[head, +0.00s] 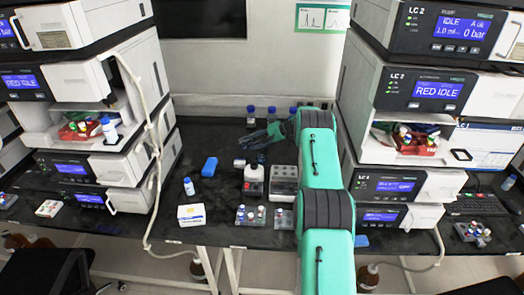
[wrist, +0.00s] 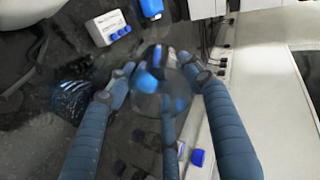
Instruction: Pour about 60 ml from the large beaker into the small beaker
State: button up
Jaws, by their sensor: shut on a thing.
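My gripper (head: 266,138) is at the end of my green arm, above the back middle of the dark bench. In the wrist view its blue-grey fingers (wrist: 160,75) are closed around a clear, rounded glass vessel (wrist: 150,103), which looks like the large beaker. Blue shapes show through its glass; I cannot tell its liquid level. A clear, finely patterned round thing (wrist: 70,101) stands left of the fingers in the wrist view; it may be the small beaker, but I cannot be sure. Neither beaker shows clearly in the head view.
Blue-capped bottles (head: 251,113) stand along the back. Instrument stacks (head: 90,120) (head: 405,130) wall both sides.

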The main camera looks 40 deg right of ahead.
aim_at(241, 146)
jog(key=shift+w+a+r+g+h+p, duration=0.1)
jog(key=shift+r+g+h+p, duration=0.45)
jog(key=shift+p, duration=1.4)
jog(key=shift+w+f+g+h, duration=0.1)
jog(key=shift+f+g+h, duration=0.25)
jog(key=shift+f+g, duration=0.15)
jog(key=shift+w+a+g+h, duration=0.15)
jog(key=shift+g+h, duration=0.15)
jog(key=shift+g, duration=0.15)
jog(key=shift+a+f+g+h, duration=0.1)
jog(key=shift+f+g+h, duration=0.1)
jog(key=shift+g+h, duration=0.1)
jog(key=shift+w+a+f+g+h, duration=0.2)
jog(key=shift+w+f+g, duration=0.1)
jog(key=shift+f, duration=0.15)
jog(key=shift+w+a+f+g+h, duration=0.2)
jog(key=shift+f+g, duration=0.1)
jog(key=shift+f, duration=0.1)
jog(key=shift+w+a+f+g+h+p, duration=0.25)
jog(key=shift+w+f+g+h, duration=0.1)
jog(key=shift+f, duration=0.15)
jog(key=shift+w+a+f+g+h+p, duration=0.1)
jog(key=shift+w+a+f+g+h, duration=0.15)
jog(key=shift+w+f+g, duration=0.15)
jog(key=shift+w+a+f+g+h, duration=0.25)
jog(key=shift+w+a+g+h, duration=0.25)
jog(key=shift+g+h, duration=0.3)
jog(key=shift+w+a+f+g+h+b, duration=0.2)
jog(key=shift+w+a+g+h+b, duration=0.1)
jog(key=shift+w+g+h+b, duration=0.25)
